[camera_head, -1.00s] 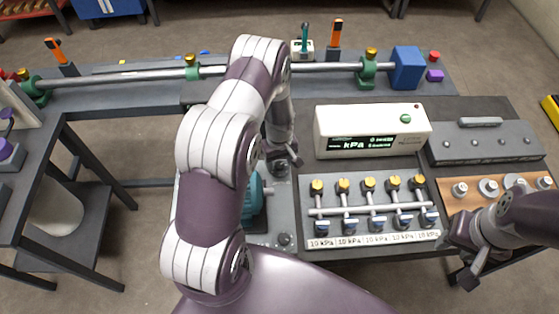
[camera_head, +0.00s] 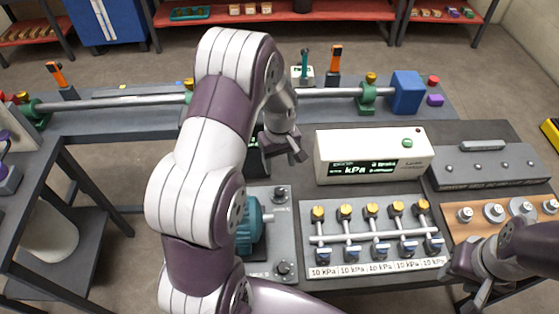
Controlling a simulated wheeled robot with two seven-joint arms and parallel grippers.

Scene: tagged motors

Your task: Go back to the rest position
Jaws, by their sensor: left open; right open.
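My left arm crosses the middle of the head view. My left gripper (camera_head: 284,155) is open and empty, above the bench between the teal motor and the kPa meter. The teal motor (camera_head: 250,222) sits on a grey plate (camera_head: 284,245), partly hidden behind my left arm. My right gripper (camera_head: 468,292) is open at the lower right, in front of the wooden block of weights. No object shows in its jaws, and part of it is cut by the picture's lower edge.
The kPa meter (camera_head: 370,155) stands right of my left gripper. A valve manifold (camera_head: 375,237) lies in front of it. A wooden block (camera_head: 475,228) with metal weights and a grey case (camera_head: 490,165) are at right. A long shaft (camera_head: 110,103) runs along the back bench.

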